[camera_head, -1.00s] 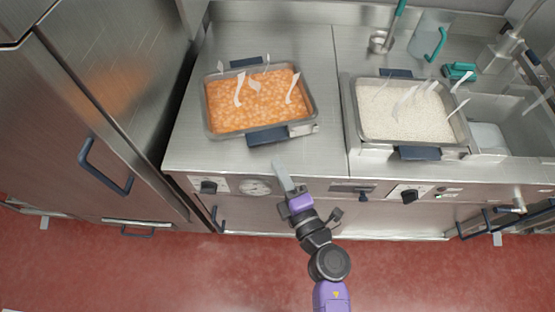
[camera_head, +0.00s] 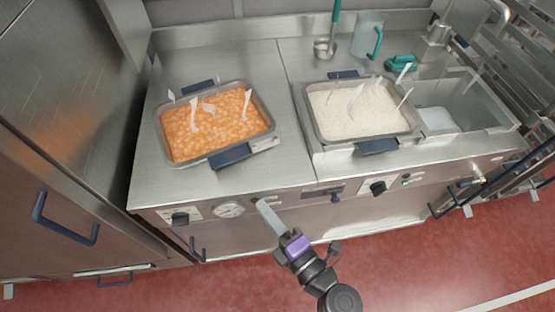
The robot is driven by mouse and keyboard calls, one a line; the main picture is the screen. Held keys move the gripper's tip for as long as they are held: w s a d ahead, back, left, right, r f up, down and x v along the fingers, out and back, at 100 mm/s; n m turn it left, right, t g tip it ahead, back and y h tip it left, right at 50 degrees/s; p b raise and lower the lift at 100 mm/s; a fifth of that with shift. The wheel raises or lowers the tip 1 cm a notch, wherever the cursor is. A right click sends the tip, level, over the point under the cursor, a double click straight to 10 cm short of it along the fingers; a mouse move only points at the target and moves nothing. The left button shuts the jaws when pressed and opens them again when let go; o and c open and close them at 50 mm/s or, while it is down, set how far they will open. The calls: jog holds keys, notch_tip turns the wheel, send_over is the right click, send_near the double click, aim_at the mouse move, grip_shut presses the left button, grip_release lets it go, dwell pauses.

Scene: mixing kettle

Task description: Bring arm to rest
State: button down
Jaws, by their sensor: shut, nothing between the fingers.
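My gripper (camera_head: 268,215) is in front of the steel counter's front panel, low in the middle of the picture. Its pale flat fingers are together and hold nothing. The purple wrist (camera_head: 295,246) and dark arm links reach down to the bottom edge, over the red floor. The gripper is apart from both food pans.
A ladle (camera_head: 326,46), a clear jug (camera_head: 367,36) and a sink (camera_head: 465,105) lie beyond. A steel cabinet (camera_head: 60,120) stands left. The floor (camera_head: 420,260) is clear.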

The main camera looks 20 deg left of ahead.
jog(key=w+d+r+m+t, duration=0.1)
jog(key=d+r+m+t, duration=0.2)
jog(key=r+m, duration=0.25)
jog(key=s+d+r+m+t+h, duration=0.2)
jog(key=d+m+h, duration=0.1)
jog(key=d+m, duration=0.3)
jog(key=s+d+r+m+t+h, duration=0.1)
jog(key=s+d+m+t+h, duration=0.2)
jog(key=d, duration=0.5)
jog(key=s+d+r+m+g+h, duration=0.1)
jog(key=s+d+m+g+h, duration=0.1)
jog(key=s+d+m+h, duration=0.7)
jog(key=s+d+m, duration=0.6)
jog(key=s+d, duration=0.1)
jog(key=s, duration=0.1)
jog(key=shift+s+r+g, duration=0.35)
jog(key=shift+g, duration=0.05)
